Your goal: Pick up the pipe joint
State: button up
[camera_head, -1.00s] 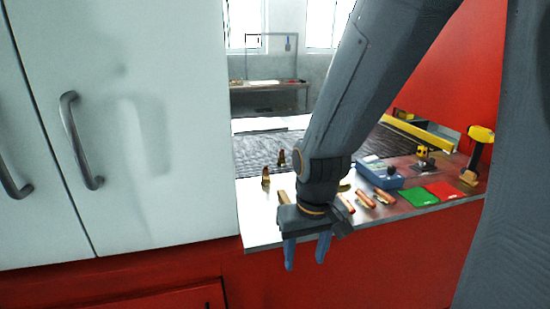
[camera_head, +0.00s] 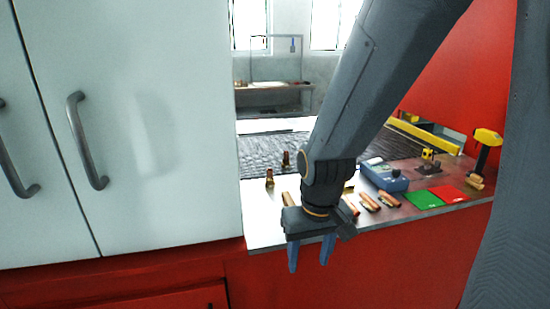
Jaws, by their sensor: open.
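Several small copper-coloured pieces lie on the counter (camera_head: 262,228), and I cannot tell which is the pipe joint. Two stand upright on the left part, one nearer (camera_head: 269,178) and one farther back (camera_head: 286,160). Copper pieces lie on their sides right of my wrist, including one in the middle (camera_head: 369,202) and one on the right (camera_head: 390,201). A brass-coloured piece (camera_head: 287,199) is partly hidden behind my gripper. My gripper (camera_head: 309,258) is open and points down, its fingers showing against the red front of the counter. Nothing is between the fingers.
A blue-grey device (camera_head: 384,175), a green mat (camera_head: 422,199), a red mat (camera_head: 450,194) and a yellow-headed tool (camera_head: 486,148) are on the right. A dark mesh belt (camera_head: 265,149) runs behind. White cabinet doors (camera_head: 150,110) stand close on the left. The counter's left front is bare.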

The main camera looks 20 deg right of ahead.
aim_at(286, 164)
jog(key=u, duration=0.1)
jog(key=k, duration=0.4)
jog(key=z, duration=0.75)
jog(key=i, duration=1.1)
jog(key=u, duration=0.65)
